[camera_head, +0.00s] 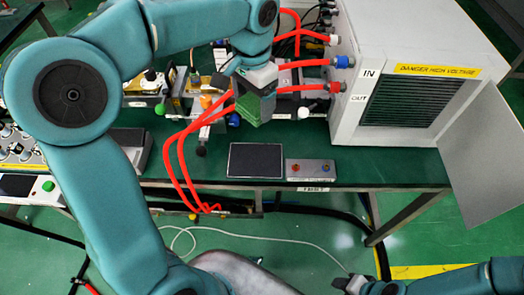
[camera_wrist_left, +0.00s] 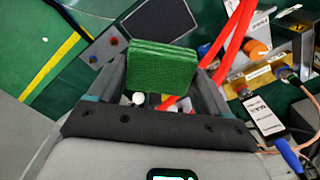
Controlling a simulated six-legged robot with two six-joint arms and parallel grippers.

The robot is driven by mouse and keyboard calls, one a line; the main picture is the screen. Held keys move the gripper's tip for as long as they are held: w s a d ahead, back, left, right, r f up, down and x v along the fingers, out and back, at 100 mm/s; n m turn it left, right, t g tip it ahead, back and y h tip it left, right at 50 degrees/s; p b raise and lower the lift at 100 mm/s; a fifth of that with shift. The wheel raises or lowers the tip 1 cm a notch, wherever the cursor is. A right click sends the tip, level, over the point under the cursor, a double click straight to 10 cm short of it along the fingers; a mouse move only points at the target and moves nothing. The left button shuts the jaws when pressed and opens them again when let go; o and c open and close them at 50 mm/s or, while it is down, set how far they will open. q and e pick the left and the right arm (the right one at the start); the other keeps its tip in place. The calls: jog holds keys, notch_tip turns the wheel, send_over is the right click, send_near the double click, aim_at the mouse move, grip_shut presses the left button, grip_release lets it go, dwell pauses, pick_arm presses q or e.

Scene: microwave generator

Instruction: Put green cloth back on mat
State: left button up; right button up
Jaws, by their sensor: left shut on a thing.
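The green cloth (camera_wrist_left: 163,68) is a folded pad between the fingers of my left gripper (camera_wrist_left: 163,85) in the left wrist view. In the head view the cloth (camera_head: 249,108) hangs below the left gripper (camera_head: 252,100), which is shut on it, above the bench. The mat (camera_head: 255,160) is a dark flat rectangle near the bench's front edge, bare, below the cloth in the picture. My right gripper (camera_head: 362,285) shows only in part at the bottom right of the head view; whether it is open cannot be told.
A small grey button box (camera_head: 310,169) sits right of the mat. Red hoses (camera_head: 178,160) loop down left of the mat. A white cabinet (camera_head: 405,75) with a high-voltage label stands at the right, its door open. The green bench (camera_head: 390,168) is clear right of the box.

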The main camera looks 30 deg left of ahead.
pick_arm(q)
jog(key=shift+w+d+f, duration=0.1)
jog(key=f, duration=0.6)
jog(key=f+b, duration=0.1)
jog(key=f, duration=0.6)
jog(key=f+b, duration=0.1)
jog(key=f, duration=0.5)
jog(key=shift+s+f, duration=0.3)
jog(key=shift+f, duration=0.05)
jog(key=o, duration=1)
jog(key=shift+o, duration=0.2)
jog(key=shift+r, duration=0.15)
notch_tip(320, 180, up, 12)
jog(key=p, duration=0.1)
jog(key=shift+s, duration=0.1)
